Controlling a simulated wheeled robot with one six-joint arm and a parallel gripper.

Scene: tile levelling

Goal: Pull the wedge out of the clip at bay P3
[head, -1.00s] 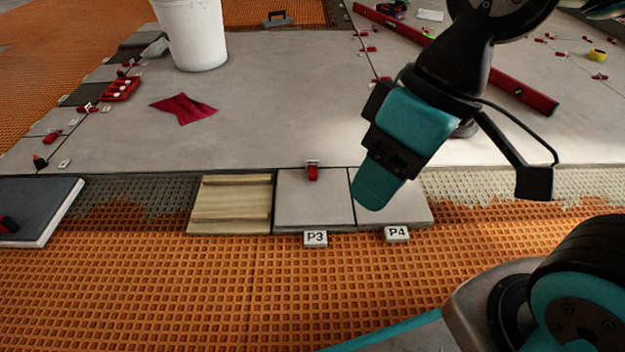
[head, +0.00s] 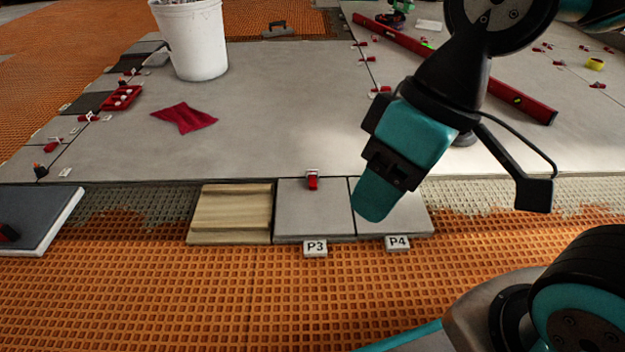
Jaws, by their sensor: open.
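The red wedge (head: 313,184) sits in the white clip (head: 312,173) at the back edge of the P3 tile (head: 312,212), at the joint with the large grey slab. The P3 label (head: 315,249) stands at the tile's front edge. My gripper (head: 372,205) hangs over the P4 tile (head: 408,215), right of the wedge and apart from it. It is open; its near side hides the gap between the fingers, and nothing shows held in it.
A P4 label (head: 397,243) stands to the right of P3. A wooden board (head: 231,213) lies left of the P3 tile. A white bucket (head: 190,40), a red cloth (head: 185,117) and a long red level (head: 470,75) rest on the slab (head: 270,110).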

